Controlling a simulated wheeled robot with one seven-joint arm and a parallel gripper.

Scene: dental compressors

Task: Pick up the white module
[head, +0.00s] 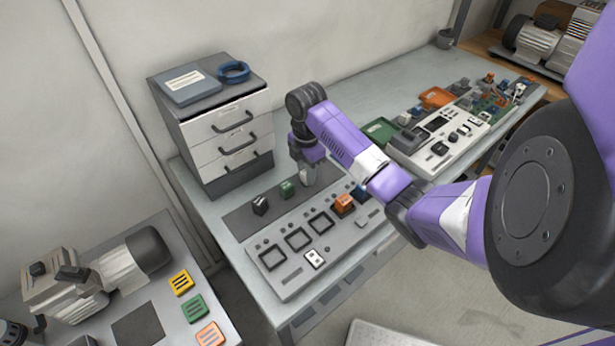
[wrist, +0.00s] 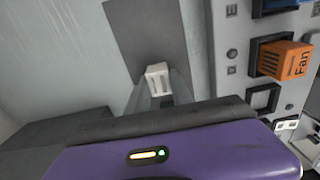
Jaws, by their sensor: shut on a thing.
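The white module (wrist: 158,74) is a small ribbed block, seen between my fingertips in the wrist view. In the head view it shows as a pale block (head: 306,178) just under my gripper (head: 307,168), at the far end of the dark grey mat (head: 234,222). My gripper (wrist: 158,92) points down and is shut on the white module. I cannot tell whether the module still touches the mat. Part of it is hidden by the fingers.
A black module (head: 261,206) and a green module (head: 287,190) stand on the mat nearby. The grey panel (head: 285,285) with square sockets holds an orange "Fan" module (head: 344,204), also in the wrist view (wrist: 285,60). A drawer cabinet (head: 218,135) stands behind left.

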